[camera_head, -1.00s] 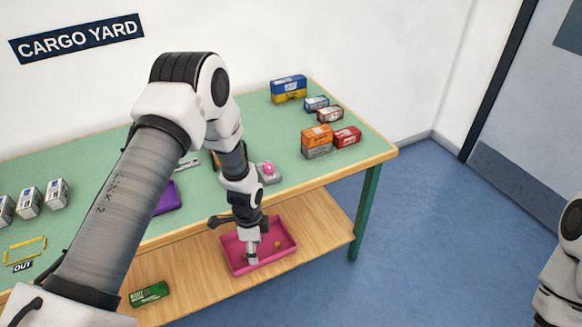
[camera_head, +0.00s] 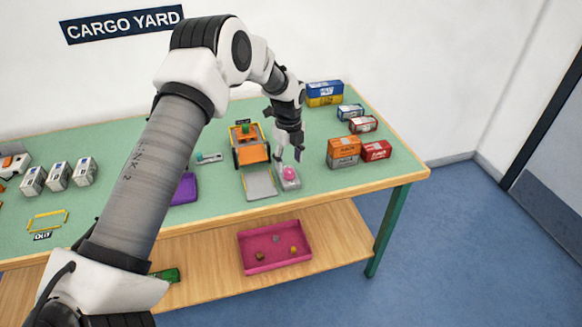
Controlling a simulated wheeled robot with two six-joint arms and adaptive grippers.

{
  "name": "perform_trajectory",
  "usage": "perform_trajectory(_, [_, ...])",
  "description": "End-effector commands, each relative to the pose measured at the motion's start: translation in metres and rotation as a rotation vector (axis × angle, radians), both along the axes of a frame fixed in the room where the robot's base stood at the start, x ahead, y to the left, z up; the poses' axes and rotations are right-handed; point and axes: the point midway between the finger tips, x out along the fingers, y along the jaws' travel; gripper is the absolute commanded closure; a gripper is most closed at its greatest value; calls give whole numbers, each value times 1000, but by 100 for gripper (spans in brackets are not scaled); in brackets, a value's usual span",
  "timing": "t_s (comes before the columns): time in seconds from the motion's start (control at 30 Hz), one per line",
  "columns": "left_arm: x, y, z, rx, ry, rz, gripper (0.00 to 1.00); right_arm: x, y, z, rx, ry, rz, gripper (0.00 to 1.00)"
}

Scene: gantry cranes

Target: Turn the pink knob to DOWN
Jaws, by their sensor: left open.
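The pink knob (camera_head: 289,173) sits on a small grey base (camera_head: 287,183) near the front edge of the green table. Its label and pointing direction are too small to read. My left gripper (camera_head: 290,156) is open, pointing down just above and behind the knob. The fingers look close to the knob, but I cannot tell whether they touch it. My right gripper is out of view.
An orange gantry crane (camera_head: 251,150) stands left of the knob, with a grey plate (camera_head: 259,184) before it. Orange (camera_head: 343,152) and red boxes (camera_head: 376,151) stand to the right. A pink tray (camera_head: 274,247) is on the lower shelf.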

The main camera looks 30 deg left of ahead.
Motion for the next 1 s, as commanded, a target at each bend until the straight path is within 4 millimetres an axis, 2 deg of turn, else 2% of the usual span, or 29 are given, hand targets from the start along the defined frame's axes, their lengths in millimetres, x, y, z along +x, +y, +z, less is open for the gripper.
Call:
perform_trajectory(0.1, [-1,0,-23,1,4,0,43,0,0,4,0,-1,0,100])
perform_trajectory(0.2, [0,0,-36,0,1,0,43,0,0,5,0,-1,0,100])
perform_trajectory(0.47, [0,0,-41,1,-1,1,43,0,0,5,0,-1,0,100])
perform_trajectory(0.5, [0,0,-41,1,-1,1,47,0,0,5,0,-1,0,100])
perform_trajectory(0.57, [0,0,-41,1,-1,1,68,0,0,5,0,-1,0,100])
perform_trajectory(0.6, [0,0,-41,0,0,1,82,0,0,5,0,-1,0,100])
perform_trajectory(0.67, [0,0,-41,0,0,1,100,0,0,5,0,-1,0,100])
perform_trajectory(1.0, [0,0,-42,0,0,18,100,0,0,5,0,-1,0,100])
